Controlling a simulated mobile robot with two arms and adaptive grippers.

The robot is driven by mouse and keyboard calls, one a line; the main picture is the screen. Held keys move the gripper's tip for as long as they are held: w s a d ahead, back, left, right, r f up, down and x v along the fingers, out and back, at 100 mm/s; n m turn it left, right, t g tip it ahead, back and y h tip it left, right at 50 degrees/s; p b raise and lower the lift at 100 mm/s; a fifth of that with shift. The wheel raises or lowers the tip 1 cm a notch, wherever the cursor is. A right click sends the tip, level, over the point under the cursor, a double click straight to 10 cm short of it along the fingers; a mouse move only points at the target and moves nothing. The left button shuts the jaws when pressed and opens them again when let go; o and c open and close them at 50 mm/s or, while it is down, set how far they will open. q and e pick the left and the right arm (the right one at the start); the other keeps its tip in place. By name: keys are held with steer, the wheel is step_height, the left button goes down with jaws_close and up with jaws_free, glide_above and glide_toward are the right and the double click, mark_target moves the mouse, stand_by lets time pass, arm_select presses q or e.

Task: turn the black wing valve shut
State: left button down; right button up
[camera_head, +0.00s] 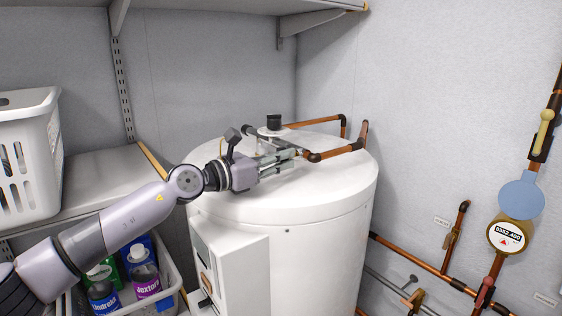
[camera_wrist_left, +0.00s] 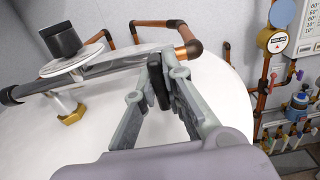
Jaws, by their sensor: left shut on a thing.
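My left gripper (camera_head: 294,154) is over the top of a white water tank, at the copper pipework. In the left wrist view its two grey fingers (camera_wrist_left: 164,72) are closed on a narrow black piece (camera_wrist_left: 159,90), which looks like the wing of the black wing valve. The valve's body and stem are mostly hidden by the fingers, and in the head view the gripper hides the wing. I cannot tell how far the valve is turned. My right gripper is in neither view.
The white tank (camera_head: 320,209) stands below the gripper. A black cap (camera_head: 273,121) on a pale disc stands beside the fingers. Copper pipe (camera_head: 334,153) runs at their tips. A shelf (camera_head: 215,24) hangs above. A meter (camera_head: 506,235) and pipes line the right wall.

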arm_select(q)
steer(key=shift+f, duration=0.15)
steer(key=c, duration=1.7)
jaws_free()
steer(key=shift+a, duration=0.1)
steer(key=v, duration=1.2)
